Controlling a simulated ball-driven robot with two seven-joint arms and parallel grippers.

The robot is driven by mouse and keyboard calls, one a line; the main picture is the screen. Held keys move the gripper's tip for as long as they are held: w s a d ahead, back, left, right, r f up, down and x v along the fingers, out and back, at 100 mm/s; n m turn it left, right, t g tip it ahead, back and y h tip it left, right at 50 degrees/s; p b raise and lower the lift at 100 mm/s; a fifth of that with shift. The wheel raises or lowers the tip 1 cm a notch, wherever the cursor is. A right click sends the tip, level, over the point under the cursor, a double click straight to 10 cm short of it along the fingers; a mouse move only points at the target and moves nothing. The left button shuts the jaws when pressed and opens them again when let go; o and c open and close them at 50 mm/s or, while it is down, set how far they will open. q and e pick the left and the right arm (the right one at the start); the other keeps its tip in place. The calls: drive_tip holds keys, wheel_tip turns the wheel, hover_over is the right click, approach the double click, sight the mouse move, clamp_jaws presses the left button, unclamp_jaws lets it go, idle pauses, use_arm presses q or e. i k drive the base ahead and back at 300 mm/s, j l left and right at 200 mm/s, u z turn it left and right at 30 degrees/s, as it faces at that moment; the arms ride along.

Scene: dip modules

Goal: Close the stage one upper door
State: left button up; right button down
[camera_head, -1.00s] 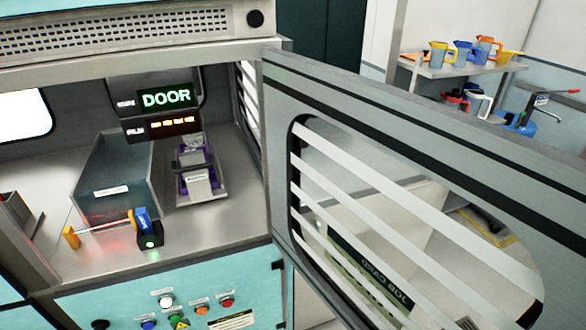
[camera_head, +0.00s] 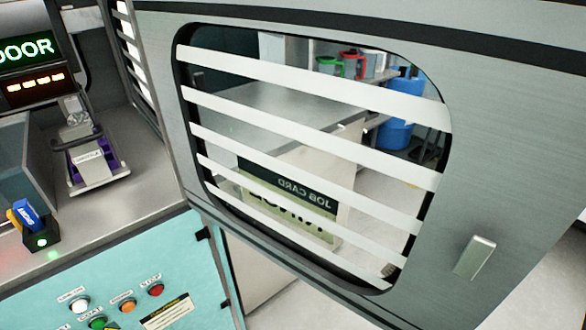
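The stage one upper door (camera_head: 480,150) fills the middle and right of the head view. It is a grey metal panel with a striped window (camera_head: 310,160), and it stands swung open to the right of the cabinet opening. A small pale handle (camera_head: 474,257) sits low on the panel near its right side. The cabinet interior (camera_head: 130,190) shows uncovered at the left. Neither of my grippers is in view.
Inside the cabinet are a purple and grey fixture (camera_head: 92,165), a lit DOOR sign (camera_head: 27,48) and a blue and black device (camera_head: 35,225). A teal panel with several buttons (camera_head: 150,270) lies below. A job card (camera_head: 285,205) shows through the window.

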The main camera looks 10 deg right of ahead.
sight(508, 77)
drive_tip(key=k+j+u, duration=0.1)
drive_tip(key=k+u, duration=0.25)
drive_tip(key=k, duration=0.2)
drive_tip(key=k+j+u, duration=0.3)
drive_tip(key=k, duration=0.25)
drive_tip(key=i+l+u, duration=0.1)
drive_tip(key=l+u, duration=0.65)
drive_tip(key=u, duration=0.2)
drive_tip(key=l+u, duration=0.45)
drive_tip(key=k+l, duration=0.1)
drive_tip(key=l, duration=0.35)
drive_tip(key=k+l, duration=0.1)
drive_tip(key=l, duration=0.35)
drive_tip(key=k+l, duration=0.1)
drive_tip(key=l, duration=0.3)
drive_tip(key=k+l, duration=0.1)
drive_tip(key=l, duration=0.35)
drive_tip(key=k+l, duration=0.1)
drive_tip(key=l, duration=0.35)
